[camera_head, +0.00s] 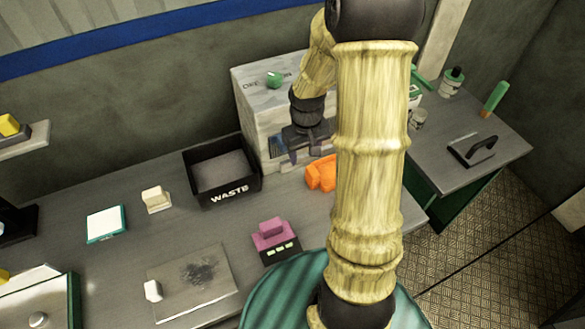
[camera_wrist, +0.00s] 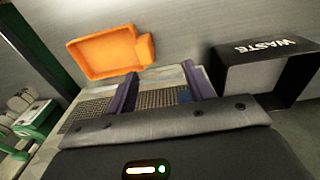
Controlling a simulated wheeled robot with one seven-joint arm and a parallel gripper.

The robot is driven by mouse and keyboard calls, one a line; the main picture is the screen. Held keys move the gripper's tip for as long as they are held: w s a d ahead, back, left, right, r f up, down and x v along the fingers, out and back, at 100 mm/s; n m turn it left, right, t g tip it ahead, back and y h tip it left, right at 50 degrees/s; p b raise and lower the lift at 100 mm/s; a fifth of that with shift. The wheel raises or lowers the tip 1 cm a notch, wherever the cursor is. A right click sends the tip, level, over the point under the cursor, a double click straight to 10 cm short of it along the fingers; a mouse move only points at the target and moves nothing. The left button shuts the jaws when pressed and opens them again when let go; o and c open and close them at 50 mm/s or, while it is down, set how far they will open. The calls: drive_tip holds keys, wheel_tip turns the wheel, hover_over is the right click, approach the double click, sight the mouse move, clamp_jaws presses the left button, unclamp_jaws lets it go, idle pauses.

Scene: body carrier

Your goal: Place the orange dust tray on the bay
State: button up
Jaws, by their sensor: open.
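The orange dust tray (camera_head: 320,173) lies on the grey bench in front of a pale box, partly hidden behind my arm in the head view. In the wrist view the orange dust tray (camera_wrist: 105,52) shows whole, with a raised rim and a short tab at one end. My gripper (camera_head: 305,152) is beside the tray, near the front of the box. In the wrist view my gripper (camera_wrist: 160,90) has its two purple fingers apart with nothing held, and the tray lies beyond them to the upper left. I cannot tell which surface is the bay.
A black WASTE bin (camera_head: 222,172) stands left of the pale box (camera_head: 262,110), which carries a green object (camera_head: 274,79). A pink-topped block (camera_head: 272,234) sits nearer on the bench. A side bench (camera_head: 455,178) at right holds bottles and a black-handled item.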

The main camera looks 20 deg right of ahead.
drive_tip(key=s+a+r+t, duration=0.2)
drive_tip(key=s+a+r, duration=0.5)
drive_tip(key=s+a, duration=0.2)
drive_tip(key=shift+s+a+r, duration=0.2)
drive_tip(key=shift+s, duration=0.45)
